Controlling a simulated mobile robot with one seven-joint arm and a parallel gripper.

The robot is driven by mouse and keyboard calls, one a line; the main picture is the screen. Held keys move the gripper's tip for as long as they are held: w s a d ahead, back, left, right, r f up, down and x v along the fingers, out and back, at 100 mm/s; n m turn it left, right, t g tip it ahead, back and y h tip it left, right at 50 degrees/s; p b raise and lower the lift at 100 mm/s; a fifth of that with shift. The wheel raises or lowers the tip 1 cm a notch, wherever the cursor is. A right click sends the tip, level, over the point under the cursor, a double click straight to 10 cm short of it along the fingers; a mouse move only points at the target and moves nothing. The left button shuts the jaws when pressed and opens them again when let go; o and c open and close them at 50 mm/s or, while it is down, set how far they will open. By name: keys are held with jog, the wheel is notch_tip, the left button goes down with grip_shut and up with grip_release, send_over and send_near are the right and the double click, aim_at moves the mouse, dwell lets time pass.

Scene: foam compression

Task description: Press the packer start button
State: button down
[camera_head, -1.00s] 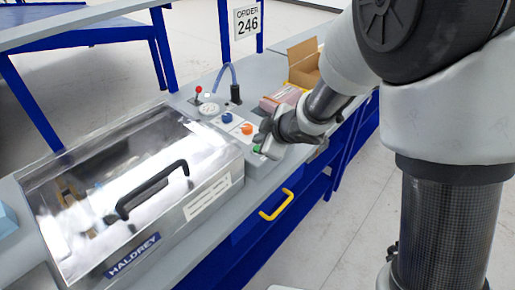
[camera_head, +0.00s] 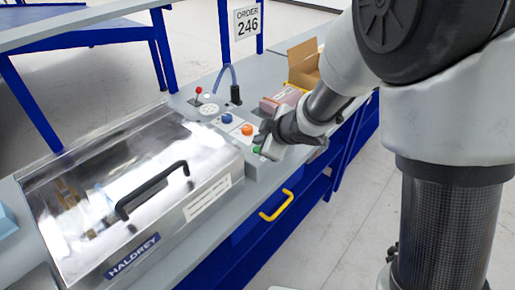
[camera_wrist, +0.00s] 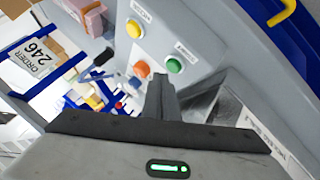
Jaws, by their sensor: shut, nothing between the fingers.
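A green button (camera_head: 257,150) sits on the grey control panel beside the steel packer (camera_head: 205,185), and it also shows in the wrist view (camera_wrist: 174,65). An orange button (camera_head: 247,129) is behind it; the wrist view shows it too (camera_wrist: 142,69). A blue knob or button (camera_head: 227,117) is further left on the panel. The wrist view shows a yellow button (camera_wrist: 134,28) with a label I cannot read clearly. My gripper (camera_head: 263,137) is shut and empty, just above the panel near the green button. In the wrist view its fingertips (camera_wrist: 160,78) appear just short of the green button; contact cannot be told.
The packer's lid with a black handle (camera_head: 152,190) is down. An open cardboard box (camera_head: 304,65) and a pink package (camera_head: 283,99) lie beyond my gripper. A yellow handle (camera_head: 276,206) sticks out below.

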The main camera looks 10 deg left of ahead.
dwell(0.6)
jog(key=shift+f+b, duration=0.35)
jog(key=shift+f, duration=0.1)
jog(key=shift+f+b, duration=0.4)
jog(key=shift+f, duration=0.1)
dwell(0.4)
jog(key=shift+r, duration=0.1)
jog(key=shift+r+p, duration=0.85)
jog(key=shift+p, duration=0.1)
notch_tip(320, 180, up, 5)
jog(key=p, duration=0.5)
dwell(0.7)
